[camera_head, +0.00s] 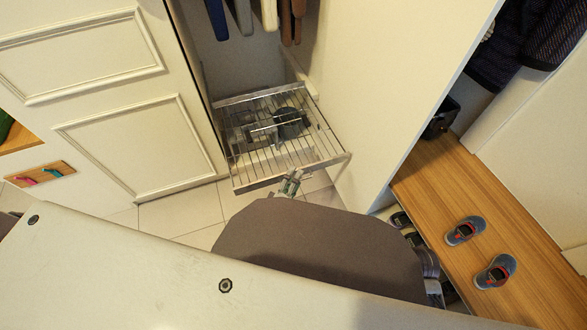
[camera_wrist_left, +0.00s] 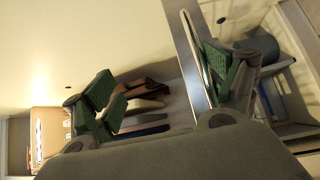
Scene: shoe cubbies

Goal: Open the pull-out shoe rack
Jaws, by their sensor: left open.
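The pull-out shoe rack (camera_head: 262,158) is a wire shelf with a metal frame, standing out from the white closet. A dark object, perhaps a shoe (camera_head: 292,122), lies on it. My left gripper (camera_head: 290,184) is at the rack's front edge in the head view. In the left wrist view the left gripper (camera_wrist_left: 163,88) is open, its green finger pads wide apart. The rack's metal edge (camera_wrist_left: 190,60) passes between the fingers, close to the right-hand finger. I cannot tell whether they touch. My right gripper is not in view.
A white panelled door (camera_head: 130,140) stands left of the rack, and a white closet side panel (camera_head: 385,80) stands right. Clothes (camera_head: 245,15) hang above. A wooden bench (camera_head: 500,230) with a pair of shoes (camera_head: 480,250) is at the right. Tiled floor (camera_head: 190,210) shows in front.

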